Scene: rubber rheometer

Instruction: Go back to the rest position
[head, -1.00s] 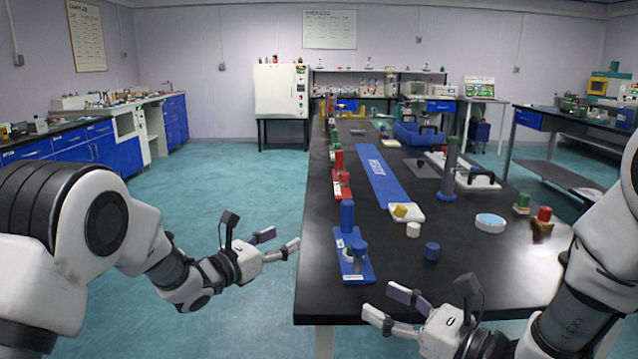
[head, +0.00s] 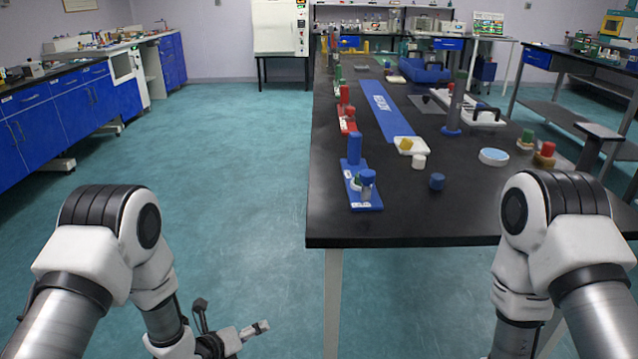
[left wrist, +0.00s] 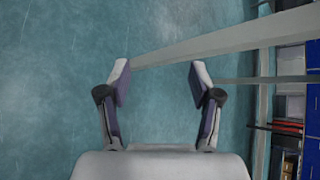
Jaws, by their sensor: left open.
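My left gripper (head: 250,333) hangs low over the floor, left of the black table (head: 330,225) and below its top. In the left wrist view my left gripper (left wrist: 158,80) is open, its two fingers apart with only floor between them. It holds nothing. My right arm bends down at the right, in front of the table's near edge. My right gripper is out of the head view.
The table bears a blue stand (head: 362,188), a blue cylinder (head: 437,181), a white cylinder (head: 419,161) and a blue-topped dish (head: 493,156). Table legs (head: 332,300) stand right of my left gripper. The floor (head: 240,160) left of the table is clear.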

